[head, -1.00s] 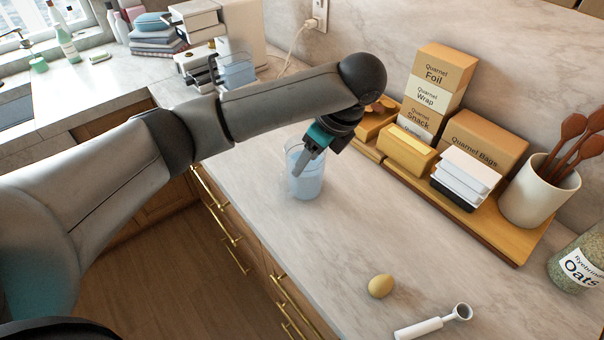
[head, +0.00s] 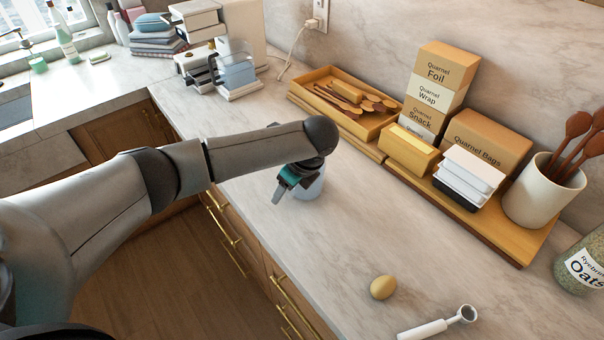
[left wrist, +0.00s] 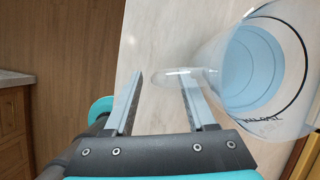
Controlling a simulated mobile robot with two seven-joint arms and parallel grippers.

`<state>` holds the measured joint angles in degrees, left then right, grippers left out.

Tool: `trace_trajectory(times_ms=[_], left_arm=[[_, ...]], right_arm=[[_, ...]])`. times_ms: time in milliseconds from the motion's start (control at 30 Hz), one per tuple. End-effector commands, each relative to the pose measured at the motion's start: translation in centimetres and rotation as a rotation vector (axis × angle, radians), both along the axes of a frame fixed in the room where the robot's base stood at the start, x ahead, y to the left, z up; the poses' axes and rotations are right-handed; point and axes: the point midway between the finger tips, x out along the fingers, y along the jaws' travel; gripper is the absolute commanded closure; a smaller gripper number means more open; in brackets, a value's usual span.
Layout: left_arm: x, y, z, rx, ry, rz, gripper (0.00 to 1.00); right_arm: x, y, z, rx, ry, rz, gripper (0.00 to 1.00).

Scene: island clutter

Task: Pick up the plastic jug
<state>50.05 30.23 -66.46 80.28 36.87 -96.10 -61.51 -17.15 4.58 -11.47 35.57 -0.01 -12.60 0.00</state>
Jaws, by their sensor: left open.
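The left gripper is open. Its right finger overlaps that clear part in the picture; I cannot tell whether they touch. My right gripper is not in view.
Behind stand a wooden tray with spoons (head: 345,102), stacked boxes (head: 432,85), a yellow block (head: 409,150) and a utensil crock (head: 540,190). An egg-like object (head: 383,287) and a scoop (head: 437,325) lie in front. The counter between is clear.

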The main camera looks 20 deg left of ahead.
Motion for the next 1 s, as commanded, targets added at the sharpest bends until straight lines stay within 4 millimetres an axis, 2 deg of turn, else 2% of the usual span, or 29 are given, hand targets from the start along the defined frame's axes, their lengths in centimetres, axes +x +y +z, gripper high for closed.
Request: trace_trajectory(times_ms=[100, 333, 833, 1000], left_arm=[[0.09, 0.29, -0.90, 0.000, -0.001, -0.001, 0.44], [0.12, 0.31, -0.95, 0.000, -0.001, -0.002, 0.44], [0.12, 0.29, -0.91, 0.000, -0.001, -0.001, 1.00], [0.11, 0.30, -0.91, 0.000, -0.001, 0.000, 1.00]], right_arm=[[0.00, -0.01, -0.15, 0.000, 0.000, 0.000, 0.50], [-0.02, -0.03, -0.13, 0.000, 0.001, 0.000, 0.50], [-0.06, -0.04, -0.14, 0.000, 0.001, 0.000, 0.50], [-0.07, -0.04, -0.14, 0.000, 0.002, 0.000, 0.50]])
